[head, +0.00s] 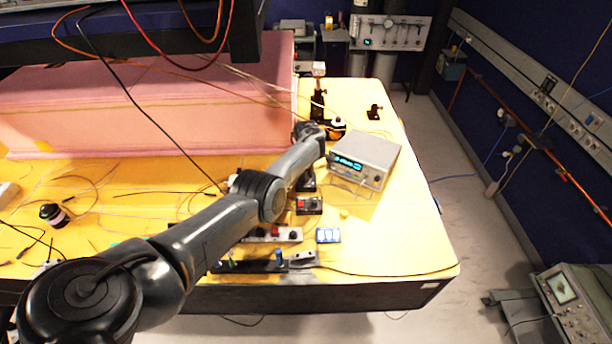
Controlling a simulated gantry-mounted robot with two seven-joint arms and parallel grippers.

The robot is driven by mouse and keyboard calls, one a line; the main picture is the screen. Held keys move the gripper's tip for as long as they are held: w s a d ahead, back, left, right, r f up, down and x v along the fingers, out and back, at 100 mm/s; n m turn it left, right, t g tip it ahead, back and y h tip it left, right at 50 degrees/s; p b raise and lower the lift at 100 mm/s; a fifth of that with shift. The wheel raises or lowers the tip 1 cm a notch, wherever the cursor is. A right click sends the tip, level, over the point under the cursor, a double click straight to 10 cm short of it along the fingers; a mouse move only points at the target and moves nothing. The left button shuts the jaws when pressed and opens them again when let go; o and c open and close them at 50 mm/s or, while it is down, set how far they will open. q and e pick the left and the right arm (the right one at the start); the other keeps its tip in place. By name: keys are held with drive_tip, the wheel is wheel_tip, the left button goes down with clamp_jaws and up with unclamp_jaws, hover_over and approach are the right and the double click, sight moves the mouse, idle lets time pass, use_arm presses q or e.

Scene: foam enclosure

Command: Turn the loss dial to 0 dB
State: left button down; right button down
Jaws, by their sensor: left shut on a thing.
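My left arm reaches from the lower left across the yellow bench to its far right part. My left gripper (333,127), small and dark at the arm's far end, is behind the silver meter. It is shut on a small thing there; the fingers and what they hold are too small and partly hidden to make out. I cannot pick out the loss dial or read its scale at this size. My right gripper is not in view.
The silver meter (364,158) with a lit blue display stands right of my arm. A box with a red button (309,205) and a blue-and-white item (328,235) lie nearer. Pink foam (160,110) walls the back left. Loose cables cross the bench. Its right front (400,245) is mostly clear.

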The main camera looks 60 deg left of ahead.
use_arm(q)
drive_tip(key=shift+n, duration=0.3)
drive_tip(key=c, duration=0.8)
unclamp_jaws()
drive_tip(key=shift+c, duration=0.2)
wheel_tip(320, 180, up, 11)
drive_tip(key=p, duration=0.3)
drive_tip(key=shift+p, duration=0.3)
drive_tip(key=shift+f, duration=0.1)
